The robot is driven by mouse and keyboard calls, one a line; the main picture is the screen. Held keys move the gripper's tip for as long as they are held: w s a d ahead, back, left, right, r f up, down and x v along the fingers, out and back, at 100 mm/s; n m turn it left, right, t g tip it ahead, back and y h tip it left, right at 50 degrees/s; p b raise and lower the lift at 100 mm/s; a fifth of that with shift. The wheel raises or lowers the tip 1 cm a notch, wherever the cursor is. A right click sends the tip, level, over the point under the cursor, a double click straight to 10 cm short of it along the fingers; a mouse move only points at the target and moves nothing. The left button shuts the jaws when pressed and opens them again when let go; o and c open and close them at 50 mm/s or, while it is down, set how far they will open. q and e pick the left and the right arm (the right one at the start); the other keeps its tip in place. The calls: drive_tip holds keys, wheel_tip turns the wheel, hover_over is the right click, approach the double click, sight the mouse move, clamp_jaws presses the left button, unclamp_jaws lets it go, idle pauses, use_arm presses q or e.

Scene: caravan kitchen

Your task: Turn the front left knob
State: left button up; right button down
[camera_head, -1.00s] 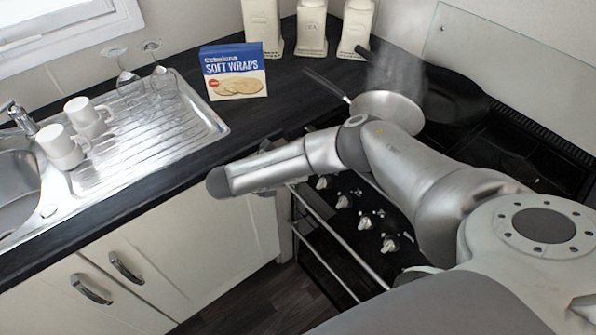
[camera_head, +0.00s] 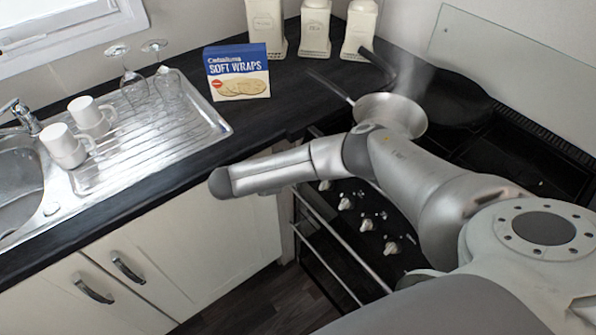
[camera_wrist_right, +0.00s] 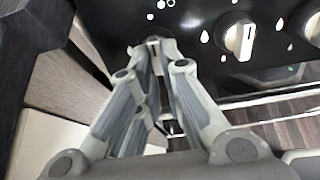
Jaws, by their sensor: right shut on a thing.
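The hob's control panel (camera_wrist_right: 200,15) carries a row of pale knobs. In the wrist view my right gripper (camera_wrist_right: 157,50) has its fingers closed around the leftmost knob (camera_wrist_right: 154,40), of which only a small pale part shows between the fingertips. A neighbouring knob (camera_wrist_right: 240,39) is free to its right. In the head view other knobs (camera_head: 345,203) show below my right arm, which hides the gripper and the held knob. My left gripper is not in view.
A steaming pan (camera_head: 392,112) stands on the hob behind my arm, and a dark pan (camera_head: 455,98) is further back. A soft wraps box (camera_head: 238,72) stands on the counter. An oven rail (camera_head: 340,245) runs below the knobs.

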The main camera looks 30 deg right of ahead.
drive_tip(key=shift+f, duration=0.1)
drive_tip(key=c, duration=1.6)
unclamp_jaws()
drive_tip(key=shift+o, duration=0.2)
drive_tip(key=v, duration=1.2)
